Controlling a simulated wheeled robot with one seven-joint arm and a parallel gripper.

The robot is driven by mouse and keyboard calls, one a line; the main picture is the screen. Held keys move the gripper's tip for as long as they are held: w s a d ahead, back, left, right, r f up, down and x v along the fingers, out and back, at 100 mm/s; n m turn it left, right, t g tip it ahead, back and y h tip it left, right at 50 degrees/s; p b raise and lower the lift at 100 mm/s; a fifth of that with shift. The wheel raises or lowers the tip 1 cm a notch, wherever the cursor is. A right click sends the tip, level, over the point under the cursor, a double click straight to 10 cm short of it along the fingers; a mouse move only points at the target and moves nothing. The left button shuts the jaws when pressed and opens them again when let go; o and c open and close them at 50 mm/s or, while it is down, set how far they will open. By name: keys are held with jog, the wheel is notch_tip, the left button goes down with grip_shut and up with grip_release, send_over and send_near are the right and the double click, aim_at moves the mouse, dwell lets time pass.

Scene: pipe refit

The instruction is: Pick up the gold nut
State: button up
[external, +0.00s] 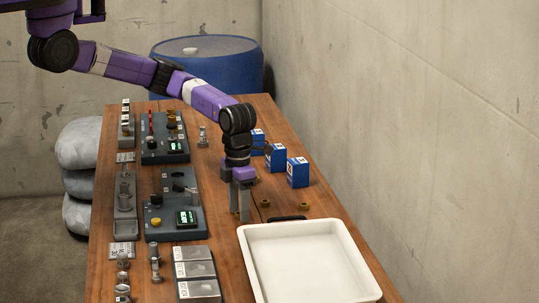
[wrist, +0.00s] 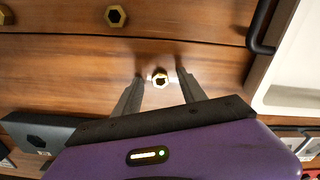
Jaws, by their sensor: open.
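In the external view my gripper (external: 240,217) points straight down at the table, and the nut between the fingers cannot be made out. Other gold-brown nuts lie apart from the fingers, one (wrist: 116,16) at the top of the wrist view and another (wrist: 7,15) in its corner.
A white tray (external: 365,281) with a black handle (wrist: 262,35) stands close to my gripper. Blue boxes (external: 298,173) stand behind. A grey device (external: 160,221) and labelled metal blocks (external: 194,269) are to the left. Two nuts (external: 265,203) (external: 304,206) lie right of my gripper.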

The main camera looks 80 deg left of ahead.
grip_shut()
jog(key=shift+r, duration=0.1)
dwell(0.3)
